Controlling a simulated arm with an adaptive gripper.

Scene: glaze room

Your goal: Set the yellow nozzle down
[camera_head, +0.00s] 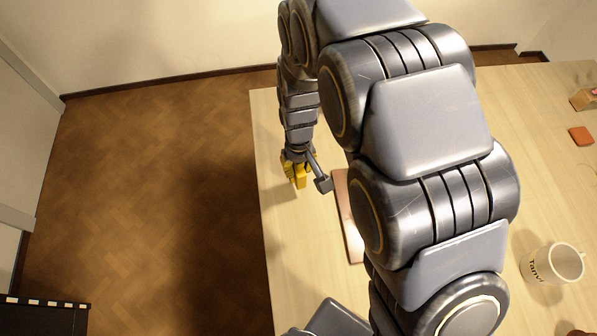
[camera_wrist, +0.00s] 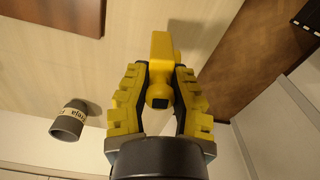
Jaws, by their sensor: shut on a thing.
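The yellow nozzle (camera_wrist: 161,48) shows in the wrist view between the yellow-padded fingers of my gripper (camera_wrist: 159,82). My gripper is shut on it, and its far end sticks out beyond the fingertips. In the head view, my gripper (camera_head: 296,170) is over the left part of the pale wooden table (camera_head: 289,240), near its left edge. Yellow shows at the fingers there, but nozzle and finger pads are hard to tell apart. I cannot tell whether the nozzle touches the table.
A flat reddish-brown board (camera_head: 350,220) lies right of my gripper, partly hidden by my arm. A white mug (camera_head: 551,264) and an orange block (camera_head: 581,136) stand farther right.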

